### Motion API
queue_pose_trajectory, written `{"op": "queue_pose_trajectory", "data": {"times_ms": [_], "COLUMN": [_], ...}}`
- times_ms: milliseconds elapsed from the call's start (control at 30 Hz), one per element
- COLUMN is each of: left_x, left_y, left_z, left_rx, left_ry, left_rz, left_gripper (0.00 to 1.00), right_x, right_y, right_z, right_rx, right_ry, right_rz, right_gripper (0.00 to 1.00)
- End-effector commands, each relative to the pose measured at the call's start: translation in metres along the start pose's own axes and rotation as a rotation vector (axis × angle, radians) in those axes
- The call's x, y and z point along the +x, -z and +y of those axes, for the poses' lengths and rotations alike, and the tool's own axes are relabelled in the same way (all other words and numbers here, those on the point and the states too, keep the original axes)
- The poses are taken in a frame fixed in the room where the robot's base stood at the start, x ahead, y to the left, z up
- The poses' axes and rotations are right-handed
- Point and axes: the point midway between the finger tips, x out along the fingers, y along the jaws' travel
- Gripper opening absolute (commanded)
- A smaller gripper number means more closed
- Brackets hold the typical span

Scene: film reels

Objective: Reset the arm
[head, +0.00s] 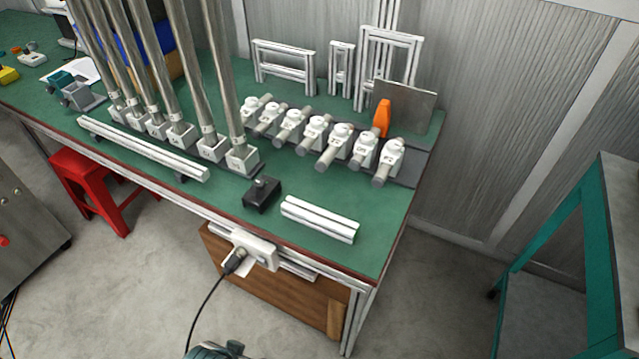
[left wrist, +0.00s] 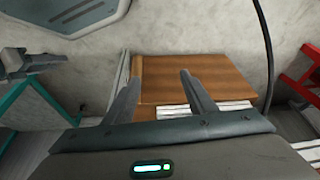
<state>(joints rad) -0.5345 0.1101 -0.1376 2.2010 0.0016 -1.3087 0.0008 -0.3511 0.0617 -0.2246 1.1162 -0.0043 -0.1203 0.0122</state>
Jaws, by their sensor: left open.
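My left gripper (left wrist: 162,88) shows in the left wrist view with its two fingers spread apart and nothing between them. It is in front of a brown wooden panel (left wrist: 190,72), apart from any object as far as I can see.
The green workbench (head: 330,265) holds several upright metal tubes (head: 180,60), a row of white-capped fittings (head: 315,128), a black block (head: 262,192) and white rails (head: 320,218). A red stool (head: 95,185) stands left, a teal frame (head: 560,240) right. Bare floor lies in front.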

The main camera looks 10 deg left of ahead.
Motion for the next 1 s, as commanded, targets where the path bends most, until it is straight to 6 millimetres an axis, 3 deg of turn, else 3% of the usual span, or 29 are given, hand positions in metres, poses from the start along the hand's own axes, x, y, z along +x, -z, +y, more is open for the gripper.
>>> {"op": "queue_pose_trajectory", "data": {"times_ms": [267,400,600,800,1000], "left_x": [0.106,0.161,0.223,0.253,0.26], "left_y": [-0.021,-0.04,-0.075,-0.101,-0.106], "left_z": [0.01,0.017,0.026,0.03,0.032], "left_rx": [0.003,0.006,0.009,0.012,0.013], "left_ry": [-0.015,-0.023,-0.034,-0.04,-0.042], "left_rz": [0.038,0.065,0.103,0.129,0.138], "left_gripper": [0.51,0.51,0.51,0.51,0.51], "right_x": [0.005,0.006,0.007,0.007,0.006], "right_y": [-0.01,-0.015,-0.021,-0.025,-0.026], "right_z": [0.007,0.01,0.015,0.018,0.019], "right_rx": [0.003,0.006,0.009,0.012,0.012], "right_ry": [-0.008,-0.013,-0.019,-0.023,-0.024], "right_rz": [-0.05,-0.08,-0.121,-0.148,-0.155], "right_gripper": [0.45,0.45,0.45,0.45,0.45]}}
